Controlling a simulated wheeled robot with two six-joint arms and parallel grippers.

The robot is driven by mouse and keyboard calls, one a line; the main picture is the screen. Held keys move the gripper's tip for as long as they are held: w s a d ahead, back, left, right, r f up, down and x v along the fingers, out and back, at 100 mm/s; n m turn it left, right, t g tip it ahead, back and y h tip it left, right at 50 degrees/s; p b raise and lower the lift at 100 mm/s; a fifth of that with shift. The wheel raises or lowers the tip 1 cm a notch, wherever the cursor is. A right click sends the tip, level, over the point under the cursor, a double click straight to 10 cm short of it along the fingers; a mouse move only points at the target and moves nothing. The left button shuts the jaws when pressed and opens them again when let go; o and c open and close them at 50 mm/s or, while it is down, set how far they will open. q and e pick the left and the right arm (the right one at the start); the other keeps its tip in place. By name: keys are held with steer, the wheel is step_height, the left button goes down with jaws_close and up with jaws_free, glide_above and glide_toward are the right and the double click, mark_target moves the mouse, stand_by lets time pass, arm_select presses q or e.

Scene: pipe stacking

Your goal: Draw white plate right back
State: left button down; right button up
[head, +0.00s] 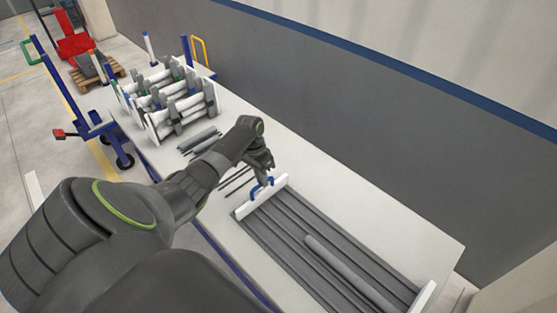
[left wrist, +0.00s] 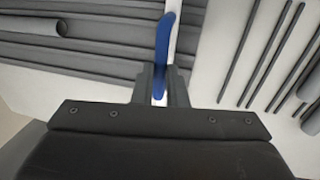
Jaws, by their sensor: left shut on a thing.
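A white plate (head: 246,208) with a blue handle stands across the far-left end of the dark grooved bed (head: 290,235) on the table. My left gripper (head: 264,180) is over this plate and shut on its blue handle, which shows between the fingers in the left wrist view (left wrist: 162,50). A second white plate (head: 423,298) stands at the near-right end of the bed. A grey pipe (head: 350,272) lies lengthwise on the bed between the two plates. My right gripper is in neither view.
Thin dark rods (head: 236,181) and short grey pipes (head: 200,140) lie on the table (head: 405,230) beyond the bed. A rack of white rollers (head: 165,95) stands at the far end. A grey wall (head: 380,120) runs along the right side.

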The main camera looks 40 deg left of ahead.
arm_select(q)
steer(key=a, duration=0.2)
steer(key=a+b, duration=0.1)
steer(key=a, duration=0.1)
steer(key=shift+w+r, duration=0.15)
steer(key=shift+w, duration=0.15)
steer(key=c, duration=1.6)
jaws_free()
steer(key=shift+a, duration=0.1)
steer(key=shift+o, duration=0.7)
